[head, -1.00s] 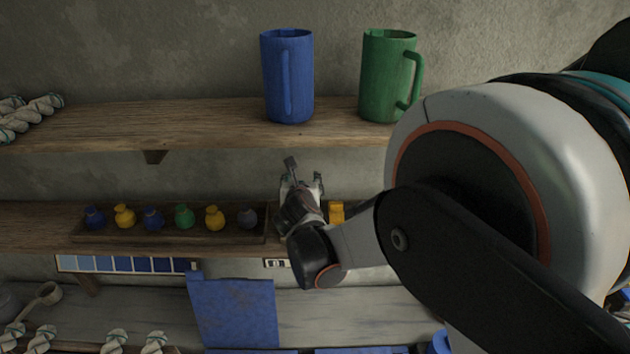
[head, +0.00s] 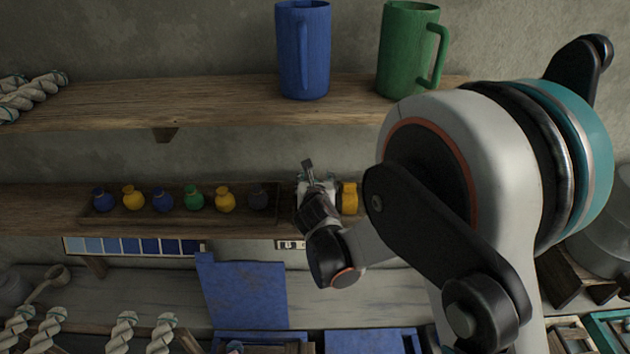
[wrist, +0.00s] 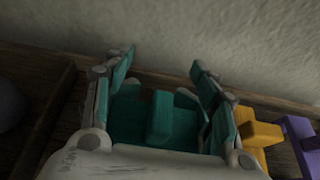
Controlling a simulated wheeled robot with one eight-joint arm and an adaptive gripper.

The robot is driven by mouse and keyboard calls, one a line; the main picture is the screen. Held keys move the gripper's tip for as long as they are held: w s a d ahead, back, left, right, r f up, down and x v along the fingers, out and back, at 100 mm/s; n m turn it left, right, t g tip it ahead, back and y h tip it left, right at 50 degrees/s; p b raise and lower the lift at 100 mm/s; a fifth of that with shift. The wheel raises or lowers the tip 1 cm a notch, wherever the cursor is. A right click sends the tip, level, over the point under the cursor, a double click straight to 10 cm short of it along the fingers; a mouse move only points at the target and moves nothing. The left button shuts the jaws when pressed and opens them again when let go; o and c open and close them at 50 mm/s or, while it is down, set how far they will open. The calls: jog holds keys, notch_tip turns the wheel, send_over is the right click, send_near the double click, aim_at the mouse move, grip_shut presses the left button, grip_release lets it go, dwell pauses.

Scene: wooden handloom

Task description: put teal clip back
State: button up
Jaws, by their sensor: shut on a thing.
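The teal clip (wrist: 172,118) sits between the two fingers of my gripper (wrist: 165,75) in the wrist view. My gripper is shut on it. In the head view my gripper (head: 316,178) is at the middle shelf (head: 40,212), between the tray of jars and a yellow clip (head: 349,198). The clip in my grip is not clearly visible there. In the wrist view the yellow clip (wrist: 259,135) and a purple clip (wrist: 300,138) stand to the right of my gripper. I cannot tell whether the teal clip touches the shelf.
A wooden tray (head: 240,216) with several small jars lies just left of my gripper. A blue mug (head: 303,55) and a green mug (head: 405,50) stand on the upper shelf (head: 100,110). The wall (wrist: 230,45) is close behind the fingers.

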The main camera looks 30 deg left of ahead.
jog(key=shift+s+a+f, duration=0.15)
jog(key=shift+f, duration=0.1)
jog(key=o, duration=1.4)
jog(key=shift+c, duration=0.2)
jog(key=shift+r, duration=0.1)
jog(key=shift+r, duration=0.3)
jog(key=b+v, duration=0.1)
jog(key=v, duration=1.1)
jog(key=shift+f+b, duration=0.2)
jog(key=shift+b, duration=0.15)
